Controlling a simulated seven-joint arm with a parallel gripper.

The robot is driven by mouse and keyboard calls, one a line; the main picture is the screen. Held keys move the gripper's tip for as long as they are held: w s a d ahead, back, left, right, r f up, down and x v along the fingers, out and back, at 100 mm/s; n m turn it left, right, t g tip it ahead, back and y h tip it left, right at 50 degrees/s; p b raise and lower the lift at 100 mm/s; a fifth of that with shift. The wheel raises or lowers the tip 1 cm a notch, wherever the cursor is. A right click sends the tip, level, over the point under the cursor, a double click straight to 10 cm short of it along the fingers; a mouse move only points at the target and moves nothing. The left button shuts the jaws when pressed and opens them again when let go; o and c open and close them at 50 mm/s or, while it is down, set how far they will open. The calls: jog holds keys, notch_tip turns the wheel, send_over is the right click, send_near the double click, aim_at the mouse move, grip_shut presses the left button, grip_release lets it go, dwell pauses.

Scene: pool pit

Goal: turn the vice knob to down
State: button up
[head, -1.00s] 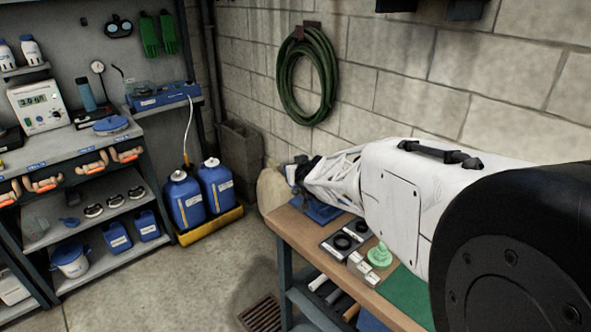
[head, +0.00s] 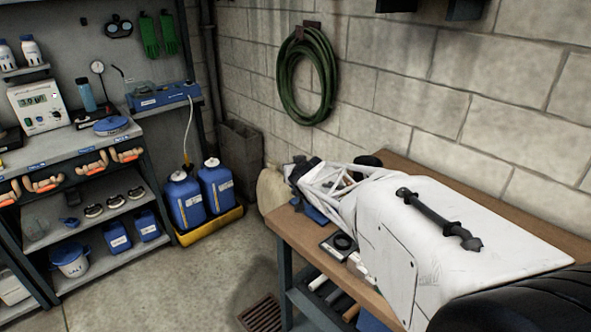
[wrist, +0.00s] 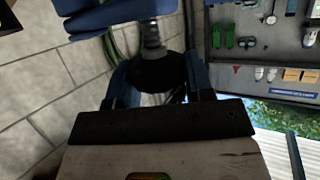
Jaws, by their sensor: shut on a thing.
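In the wrist view, my gripper (wrist: 155,88) has its two blue-and-black fingers on either side of a dark round knob (wrist: 153,70) and is shut on it. A threaded metal screw runs from the knob to a blue vice body (wrist: 112,18) at the top of that view. In the head view, my gripper (head: 301,169) is small and dark at the far left end of the bench. A little of the blue vice (head: 315,211) shows below it. The knob is hidden there, and its turn position cannot be read.
The wooden bench (head: 497,207) stands against the block wall, with my white arm over most of it. A green hose (head: 306,75) hangs on the wall.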

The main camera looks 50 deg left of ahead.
jog(key=shift+r, duration=0.3)
jog(key=o, duration=0.6)
jog(key=shift+o, duration=1.3)
jog(key=shift+f, duration=0.1)
jog(key=shift+f, duration=0.1)
jog(key=shift+s+d, duration=0.1)
jog(key=shift+d, duration=0.1)
jog(key=v, duration=0.7)
jog(key=shift+r, duration=0.2)
jog(key=shift+o, duration=0.2)
jog(key=shift+s+d, duration=0.1)
